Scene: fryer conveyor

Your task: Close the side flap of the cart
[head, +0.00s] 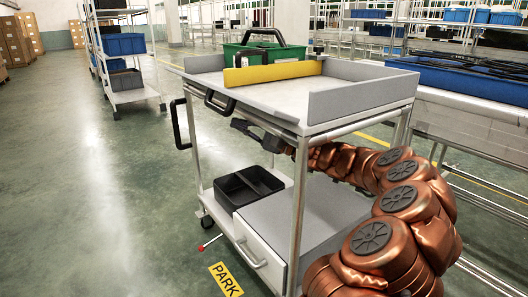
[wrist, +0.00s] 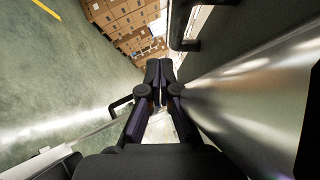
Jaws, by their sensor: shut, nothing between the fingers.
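The cart (head: 300,100) stands in the middle of the head view, with a pale top deck and raised grey walls on some sides. Its near-left edge has no raised wall. A grey side flap (head: 262,115) with a black handle (head: 219,102) appears lowered along that edge. My gripper (head: 238,124) is just below the flap, its arm reaching in from the right beneath the deck. In the wrist view, my gripper (wrist: 158,72) has its fingers together and empty. A black handle (wrist: 180,28) lies beyond the fingertips; contact with the flap cannot be told.
A yellow panel (head: 272,73) and a green crate (head: 265,54) are at the deck's back. A black bin (head: 243,188) and a white drawer box (head: 265,250) sit on the lower shelf. A conveyor (head: 470,120) stands right. The left floor is clear.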

